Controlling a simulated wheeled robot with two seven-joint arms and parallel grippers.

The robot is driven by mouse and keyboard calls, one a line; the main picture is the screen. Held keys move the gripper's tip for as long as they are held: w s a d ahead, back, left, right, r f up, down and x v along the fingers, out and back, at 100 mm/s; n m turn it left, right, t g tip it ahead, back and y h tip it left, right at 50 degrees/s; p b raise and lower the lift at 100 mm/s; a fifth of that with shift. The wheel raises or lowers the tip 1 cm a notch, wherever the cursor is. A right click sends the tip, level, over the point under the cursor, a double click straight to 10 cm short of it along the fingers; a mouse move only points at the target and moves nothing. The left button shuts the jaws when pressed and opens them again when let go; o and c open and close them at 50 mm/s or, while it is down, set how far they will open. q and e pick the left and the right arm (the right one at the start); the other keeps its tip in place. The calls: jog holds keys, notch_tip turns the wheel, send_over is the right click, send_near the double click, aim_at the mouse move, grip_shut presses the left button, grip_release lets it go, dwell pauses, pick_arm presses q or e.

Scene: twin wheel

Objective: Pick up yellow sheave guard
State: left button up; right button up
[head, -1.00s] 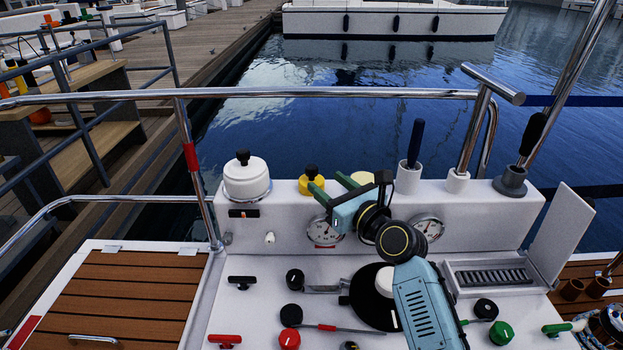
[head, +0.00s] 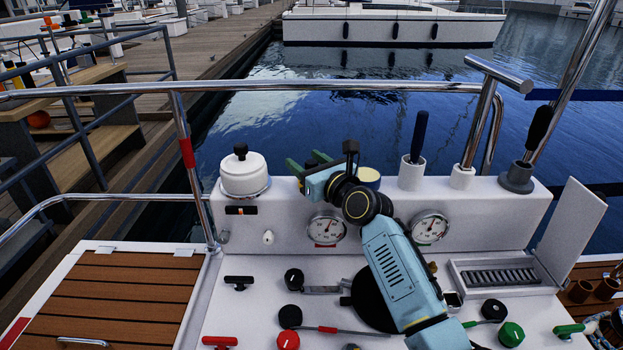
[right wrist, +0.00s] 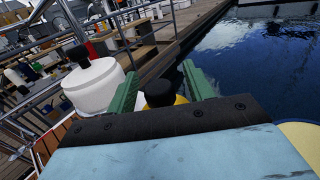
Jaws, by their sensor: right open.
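The yellow sheave guard (right wrist: 181,99) with its black knob (right wrist: 159,92) shows between the fingers of my right gripper in the right wrist view. Most of its yellow body is hidden behind the gripper's front edge. In the head view, my right gripper (head: 308,164) covers nearly all of the guard on the white console's top ledge. The gripper's green fingers are open, one on each side of the knob; I cannot tell whether they touch the guard. My left gripper is not in view.
A white drum with a black knob (head: 243,175) stands left of my right gripper. A round cream-topped piece (head: 368,177) stands close on its right. A dark-blue handle (head: 419,137) rises farther right. A chrome rail (head: 330,88) runs behind the ledge. Gauges (head: 327,228) face front.

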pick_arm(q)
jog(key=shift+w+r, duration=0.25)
pick_arm(e)
jog(key=shift+w+a, duration=0.1)
jog(key=shift+w, duration=0.05)
jog(key=c, duration=1.1)
jog(key=shift+r, duration=0.2)
